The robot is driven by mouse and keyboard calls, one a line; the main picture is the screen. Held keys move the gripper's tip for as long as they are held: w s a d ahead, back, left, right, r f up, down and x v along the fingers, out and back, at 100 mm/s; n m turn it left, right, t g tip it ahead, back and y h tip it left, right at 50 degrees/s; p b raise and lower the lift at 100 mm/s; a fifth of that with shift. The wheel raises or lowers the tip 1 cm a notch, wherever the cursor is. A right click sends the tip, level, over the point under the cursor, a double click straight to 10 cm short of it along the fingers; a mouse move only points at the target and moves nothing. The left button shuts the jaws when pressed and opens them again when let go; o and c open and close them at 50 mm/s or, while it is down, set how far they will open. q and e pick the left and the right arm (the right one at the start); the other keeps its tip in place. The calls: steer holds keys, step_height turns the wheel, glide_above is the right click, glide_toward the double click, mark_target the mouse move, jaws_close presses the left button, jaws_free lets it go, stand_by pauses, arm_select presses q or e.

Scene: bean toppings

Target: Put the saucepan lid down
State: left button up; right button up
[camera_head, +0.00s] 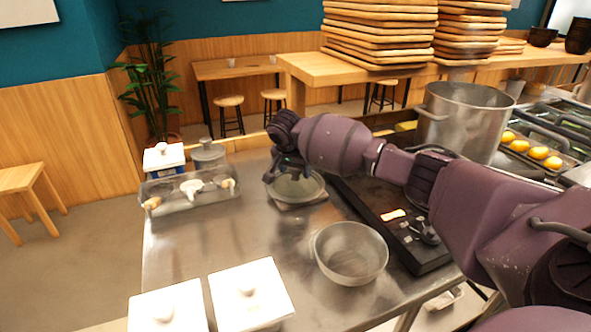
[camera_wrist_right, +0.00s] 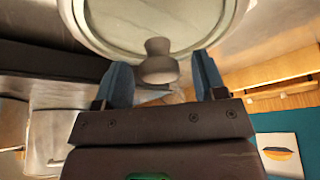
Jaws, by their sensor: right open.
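The saucepan lid (camera_head: 305,189) is a round, see-through disc with a pale rim. It lies low over the steel counter, on or just above a small squarish base. In the right wrist view the lid (camera_wrist_right: 115,28) fills the top, with its grey knob (camera_wrist_right: 158,68) between my two blue fingers. My right gripper (camera_head: 284,170) is open around the knob, with gaps on both sides. The gripper hides part of the lid in the head view. My left gripper is not in view.
A steel bowl (camera_head: 350,254) and two white lidded containers (camera_head: 252,292) stand nearer on the counter. A clear tray with scoops (camera_head: 190,193) is at the left. A black cooktop (camera_head: 405,225) lies under my right arm, and a large pot (camera_head: 463,120) stands behind it.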

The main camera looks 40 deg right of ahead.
steer(key=p+v, duration=0.3)
steer(key=v, duration=0.8)
steer(key=shift+r, duration=0.3)
steer(key=shift+s, duration=0.1)
